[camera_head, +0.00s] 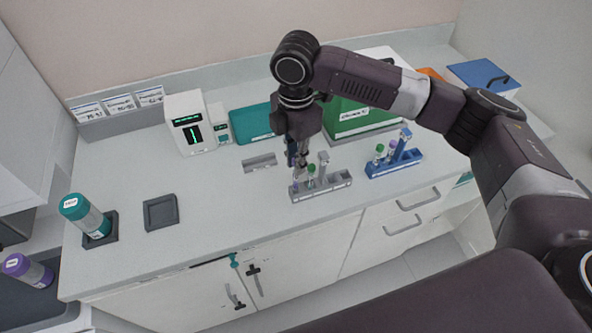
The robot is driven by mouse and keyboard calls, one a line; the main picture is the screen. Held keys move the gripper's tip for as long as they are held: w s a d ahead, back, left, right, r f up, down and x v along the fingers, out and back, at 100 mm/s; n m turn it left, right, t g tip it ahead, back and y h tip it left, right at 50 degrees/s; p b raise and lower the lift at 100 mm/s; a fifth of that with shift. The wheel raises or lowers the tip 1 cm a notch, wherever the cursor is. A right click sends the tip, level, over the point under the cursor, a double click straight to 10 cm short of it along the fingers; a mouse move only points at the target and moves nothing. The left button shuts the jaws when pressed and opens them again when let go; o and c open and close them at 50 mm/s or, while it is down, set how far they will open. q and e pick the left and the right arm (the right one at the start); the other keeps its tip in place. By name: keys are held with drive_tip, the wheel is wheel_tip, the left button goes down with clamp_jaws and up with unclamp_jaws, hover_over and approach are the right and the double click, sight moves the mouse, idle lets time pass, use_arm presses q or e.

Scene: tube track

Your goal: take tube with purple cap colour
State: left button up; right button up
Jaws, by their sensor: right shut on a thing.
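My right gripper (301,170) points down at the left end of a grey rack (325,188) on the counter. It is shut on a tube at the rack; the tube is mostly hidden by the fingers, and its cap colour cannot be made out. A green-capped tube (311,172) and a grey-topped tube (323,162) stand beside it in the grey rack. A blue rack (396,163) to the right holds a purple-capped tube (392,146), a green-capped tube (379,151) and a blue-topped one (404,137). My left gripper is not in view.
A large teal-capped container (85,215) stands on a dark pad at the left, and a purple-capped one (27,270) is at the lower left. A white device (190,122), teal tray (252,123) and green box (352,118) line the back. The front middle counter is clear.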

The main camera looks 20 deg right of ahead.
wheel_tip(320, 180, up, 16)
drive_tip(key=b, duration=0.2)
